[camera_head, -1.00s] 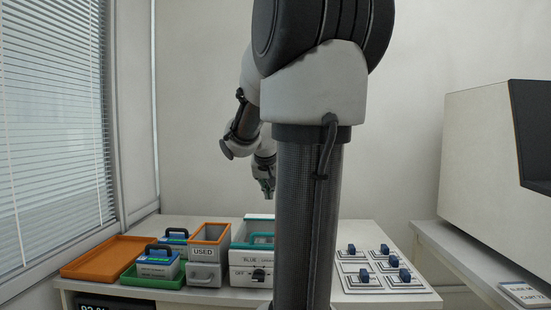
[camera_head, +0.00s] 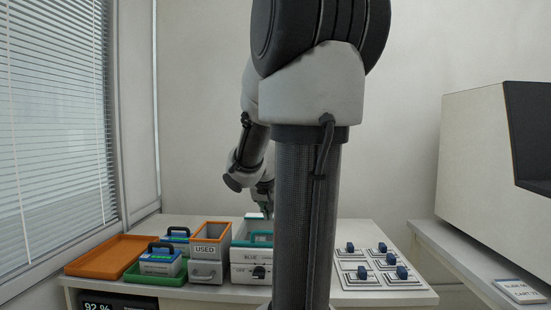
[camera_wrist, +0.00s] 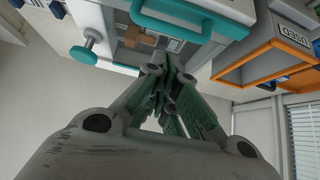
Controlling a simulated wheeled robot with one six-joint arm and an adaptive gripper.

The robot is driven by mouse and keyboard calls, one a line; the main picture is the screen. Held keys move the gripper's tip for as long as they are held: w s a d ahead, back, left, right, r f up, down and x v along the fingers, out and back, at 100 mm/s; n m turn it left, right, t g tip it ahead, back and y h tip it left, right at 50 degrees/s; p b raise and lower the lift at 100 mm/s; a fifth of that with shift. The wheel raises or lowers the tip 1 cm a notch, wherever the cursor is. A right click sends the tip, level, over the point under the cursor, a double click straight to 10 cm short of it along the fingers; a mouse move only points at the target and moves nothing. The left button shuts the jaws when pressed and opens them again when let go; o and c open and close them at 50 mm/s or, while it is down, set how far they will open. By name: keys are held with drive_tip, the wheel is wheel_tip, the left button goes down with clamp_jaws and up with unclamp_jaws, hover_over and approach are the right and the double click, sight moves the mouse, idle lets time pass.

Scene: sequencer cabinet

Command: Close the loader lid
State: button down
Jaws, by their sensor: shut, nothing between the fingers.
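The loader (camera_head: 251,256) is a white box with a teal rim, a "BLUE" label and a dark knob on its front, partly hidden behind my arm in the head view. A pale flat part, apparently its lid (camera_head: 255,216), shows at its back edge; its exact angle is unclear. In the wrist view the loader's white wall (camera_wrist: 90,15) and a teal bar (camera_wrist: 185,28) show, with the interior beyond. My gripper (camera_wrist: 170,72) is shut and empty, pointing toward the loader opening. In the head view my gripper (camera_head: 263,205) is above the loader's back; contact cannot be told.
Left of the loader stand the orange-rimmed USED bin (camera_head: 208,264), a green tray (camera_head: 140,277) with a handled carrier, and an orange tray (camera_head: 105,257). Several blue-knobbed plates (camera_head: 377,262) lie at right. A large beige cabinet (camera_head: 480,180) stands farther right.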

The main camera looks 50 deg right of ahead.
drive_tip(key=v, duration=1.2)
drive_tip(key=s+a+f+n+y, duration=0.3)
drive_tip(key=s+a+f+n, duration=0.1)
drive_tip(key=a, duration=0.5)
drive_tip(key=s+a+f+n+y, duration=0.3)
drive_tip(key=a+f+n, duration=0.3)
drive_tip(key=a, duration=0.3)
drive_tip(key=shift+s+f+g, duration=0.25)
drive_tip(key=shift+s+g, duration=0.15)
drive_tip(key=shift+s, duration=0.5)
